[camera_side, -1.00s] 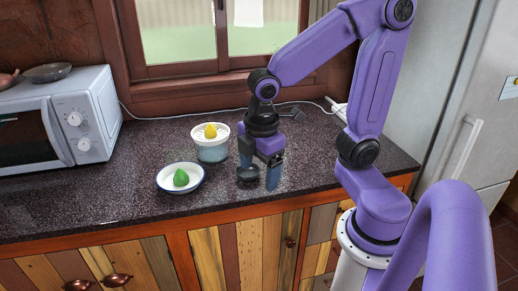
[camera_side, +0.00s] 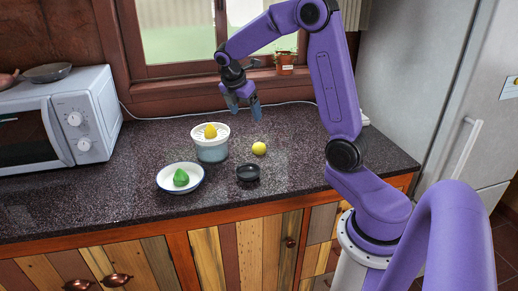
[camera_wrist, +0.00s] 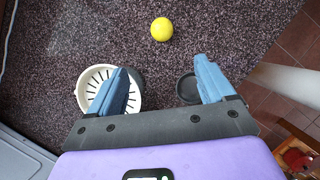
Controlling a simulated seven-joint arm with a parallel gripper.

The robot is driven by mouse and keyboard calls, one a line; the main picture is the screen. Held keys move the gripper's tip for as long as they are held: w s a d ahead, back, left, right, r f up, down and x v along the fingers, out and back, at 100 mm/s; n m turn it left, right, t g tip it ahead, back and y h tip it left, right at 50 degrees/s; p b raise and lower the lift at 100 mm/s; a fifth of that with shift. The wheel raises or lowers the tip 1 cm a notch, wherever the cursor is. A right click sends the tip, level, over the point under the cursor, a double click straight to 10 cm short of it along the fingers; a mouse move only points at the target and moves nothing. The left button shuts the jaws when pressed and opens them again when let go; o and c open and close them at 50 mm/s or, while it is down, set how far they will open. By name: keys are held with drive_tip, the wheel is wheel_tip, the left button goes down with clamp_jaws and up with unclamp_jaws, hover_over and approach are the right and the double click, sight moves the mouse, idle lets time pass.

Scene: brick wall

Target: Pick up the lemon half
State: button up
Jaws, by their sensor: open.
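A round yellow piece (camera_side: 259,148), which looks like the lemon half, lies on the dark speckled counter. It also shows at the top of the wrist view (camera_wrist: 161,29), beyond my fingertips. I cannot tell where its cut face is. My gripper (camera_side: 244,110) is raised above the counter behind the yellow piece, apart from it. In the wrist view my gripper (camera_wrist: 161,65) has its two blue fingers spread wide with nothing between them.
A small black dish (camera_side: 248,173) stands in front of the yellow piece. A white plate (camera_side: 161,184) with a green piece (camera_side: 181,178) stands at the front left. A microwave (camera_side: 85,120) is at the far left. A pot (camera_side: 284,69) stands by the window. The counter to the right is clear.

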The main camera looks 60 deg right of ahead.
sight(258, 144)
drive_tip(key=x, duration=1.7)
drive_tip(key=shift+s+f, duration=0.2)
drive_tip(key=c, duration=1.3)
drive_tip(key=shift+o, duration=0.2)
drive_tip(key=shift+r, duration=0.15)
